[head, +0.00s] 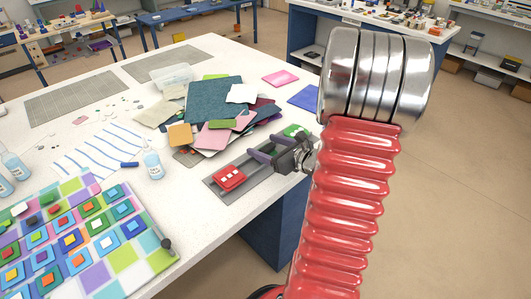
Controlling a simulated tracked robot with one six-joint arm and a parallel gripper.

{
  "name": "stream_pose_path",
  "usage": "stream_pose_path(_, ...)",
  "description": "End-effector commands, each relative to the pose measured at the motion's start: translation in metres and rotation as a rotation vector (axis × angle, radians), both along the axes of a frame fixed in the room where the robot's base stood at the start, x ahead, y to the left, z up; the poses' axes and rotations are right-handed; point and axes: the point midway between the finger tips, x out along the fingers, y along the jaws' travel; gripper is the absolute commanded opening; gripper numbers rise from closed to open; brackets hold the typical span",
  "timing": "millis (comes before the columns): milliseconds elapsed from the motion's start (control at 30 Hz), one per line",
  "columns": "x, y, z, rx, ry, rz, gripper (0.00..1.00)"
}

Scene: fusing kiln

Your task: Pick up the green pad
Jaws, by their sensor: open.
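No object shows between the fingers. The green pad is just behind and to the right of the fingers; whether they touch it cannot be told. A red pad with white squares (229,178) sits at the near end of the same strip.
A pile of coloured sheets (215,100) lies behind the strip, with an olive-green block (221,124) on it. A colourful tiled panel (120,255) fills the front left. Floor lies beyond the table's right edge.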

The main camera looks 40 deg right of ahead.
Motion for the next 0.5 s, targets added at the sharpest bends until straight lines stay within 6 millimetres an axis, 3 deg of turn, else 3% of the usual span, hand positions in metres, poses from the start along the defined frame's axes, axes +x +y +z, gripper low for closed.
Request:
stream_pose_path(267, -0.0002, -0.0001, 0.0001, 0.000, 0.000, 0.000, 0.69)
stream_pose_path(500, -0.0003, -0.0001, 0.0000, 0.000, 0.000, 0.000, 0.52)
